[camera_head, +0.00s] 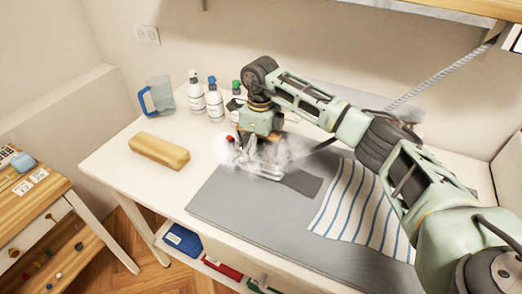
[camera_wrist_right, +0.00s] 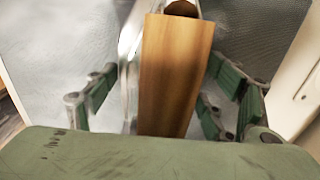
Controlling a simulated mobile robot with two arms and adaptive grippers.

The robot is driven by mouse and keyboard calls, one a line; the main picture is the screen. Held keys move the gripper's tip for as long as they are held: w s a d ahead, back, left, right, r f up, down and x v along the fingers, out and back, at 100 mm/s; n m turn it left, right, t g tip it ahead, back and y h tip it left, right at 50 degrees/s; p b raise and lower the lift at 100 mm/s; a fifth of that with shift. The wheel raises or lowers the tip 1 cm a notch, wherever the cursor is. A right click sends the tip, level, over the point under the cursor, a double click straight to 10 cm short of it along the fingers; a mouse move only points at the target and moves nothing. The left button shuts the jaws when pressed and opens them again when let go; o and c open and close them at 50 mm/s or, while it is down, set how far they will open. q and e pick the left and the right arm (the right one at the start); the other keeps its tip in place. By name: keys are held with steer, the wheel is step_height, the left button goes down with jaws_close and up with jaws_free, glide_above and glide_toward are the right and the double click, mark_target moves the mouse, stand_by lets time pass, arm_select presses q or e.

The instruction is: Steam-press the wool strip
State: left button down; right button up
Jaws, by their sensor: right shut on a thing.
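The wool strip (camera_head: 303,183) is dark grey and lies on the grey pressing mat (camera_head: 225,205). An iron (camera_head: 262,171) with a pale metal body stands at the strip's left end, with white steam around it that blurs its outline. The strip's left part is hidden by the iron and steam. My right gripper (camera_head: 259,138) is above the iron, shut on its wooden handle; the iron's handle (camera_wrist_right: 175,75) fills the middle of the right wrist view between the fingers. I cannot tell whether the iron touches the strip. My left gripper is not in view.
A striped cloth (camera_head: 345,205) lies right of the strip. A tan block (camera_head: 159,151), a clear jug (camera_head: 160,96) and several bottles (camera_head: 214,99) stand on the white table's left and back. A wooden side table (camera_head: 30,190) is at far left.

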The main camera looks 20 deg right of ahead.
steer(key=shift+a+r, duration=0.1)
steer(key=shift+r, duration=0.1)
steer(key=shift+s+a+p, duration=0.45)
steer(key=shift+s+a, duration=0.35)
steer(key=shift+a, duration=0.1)
steer(key=shift+r, duration=0.1)
steer(key=shift+w+r+p, duration=0.1)
steer(key=shift+r+p, duration=0.4)
steer(key=shift+r, duration=0.2)
steer(key=shift+r+p, duration=1.55)
steer(key=shift+r, duration=1.2)
